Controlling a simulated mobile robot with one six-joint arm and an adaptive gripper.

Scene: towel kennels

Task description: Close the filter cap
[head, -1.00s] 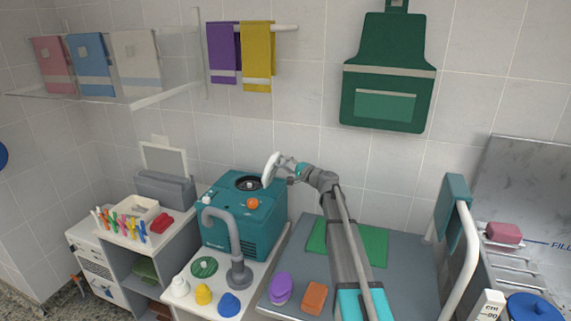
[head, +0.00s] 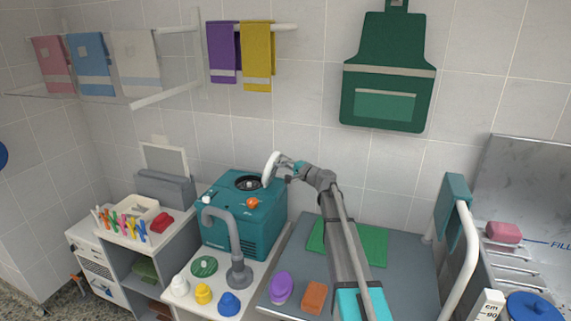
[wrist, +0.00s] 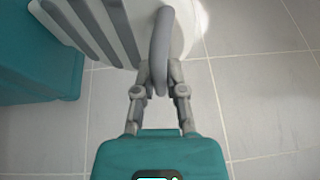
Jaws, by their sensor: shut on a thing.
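The filter cap (head: 270,168) is a white disc standing nearly upright at the right edge of the top of a teal machine (head: 240,235). The machine's dark round opening (head: 248,183) is uncovered, just left of the cap. My gripper (head: 284,169) reaches in from the right and is shut on the cap's edge. In the wrist view my gripper (wrist: 158,82) closes around a grey curved rim (wrist: 162,45). Behind it is a white surface with dark grey stripes, probably the cap's face. The teal machine (wrist: 35,65) shows at left.
An orange knob (head: 252,203) sits on the machine's top front. A grey bent hose (head: 233,240) stands before it. Several coloured caps, a purple item (head: 281,288) and an orange block (head: 314,297) lie in front. The tiled wall is close behind.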

